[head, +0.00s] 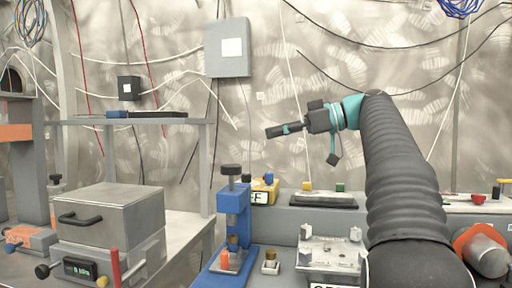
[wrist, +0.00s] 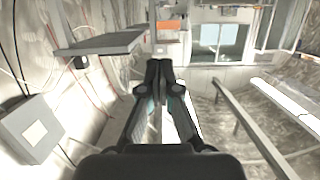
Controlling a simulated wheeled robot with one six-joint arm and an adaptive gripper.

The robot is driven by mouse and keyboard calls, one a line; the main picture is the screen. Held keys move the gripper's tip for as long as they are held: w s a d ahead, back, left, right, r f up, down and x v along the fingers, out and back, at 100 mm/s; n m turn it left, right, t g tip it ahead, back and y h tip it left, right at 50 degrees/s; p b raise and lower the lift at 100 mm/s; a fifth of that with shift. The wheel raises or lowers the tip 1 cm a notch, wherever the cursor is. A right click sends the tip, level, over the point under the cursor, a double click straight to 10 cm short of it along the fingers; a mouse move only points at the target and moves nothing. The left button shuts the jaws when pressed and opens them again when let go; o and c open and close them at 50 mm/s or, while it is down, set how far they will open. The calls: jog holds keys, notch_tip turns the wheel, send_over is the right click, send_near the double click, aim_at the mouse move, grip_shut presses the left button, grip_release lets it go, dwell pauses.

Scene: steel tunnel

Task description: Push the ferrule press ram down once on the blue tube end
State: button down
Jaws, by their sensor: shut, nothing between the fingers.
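The ferrule press (head: 239,208), a blue upright frame on a blue base, stands at the lower middle of the head view. Its ram has a black knob (head: 231,169) on top, which stands raised above the frame. An orange piece (head: 225,259) sits low on the base; I cannot make out a separate blue tube end there. My gripper (head: 268,132) is shut and empty, pointing left in the air above and to the right of the knob, clear of it. In the wrist view its closed fingers (wrist: 158,66) point away from the camera; the press is not visible there.
A metal box with a black handle (head: 108,212) stands left of the press. A grey shelf (head: 187,128) is behind the box. A small grey block with a brass top (head: 270,266) and a clear-topped fixture (head: 331,250) sit right of the press. Cables hang along the wall.

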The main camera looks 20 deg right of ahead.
send_over(239, 173)
jog(key=shift+w+d+f, duration=0.15)
jog(key=shift+w+f, duration=0.1)
jog(key=shift+f, duration=0.3)
jog(key=shift+w+d+f, duration=0.15)
jog(key=shift+w+f, duration=0.05)
jog(key=shift+f, duration=0.35)
notch_tip(239, 173, down, 3)
jog(key=shift+w+a+b, duration=0.1)
jog(key=shift+a+b, duration=0.05)
jog(key=shift+b, duration=0.3)
jog(key=shift+f, duration=0.55)
notch_tip(239, 173, down, 4)
jog(key=b, duration=0.3)
jog(key=shift+r+b, duration=0.1)
jog(key=shift+b, duration=0.25)
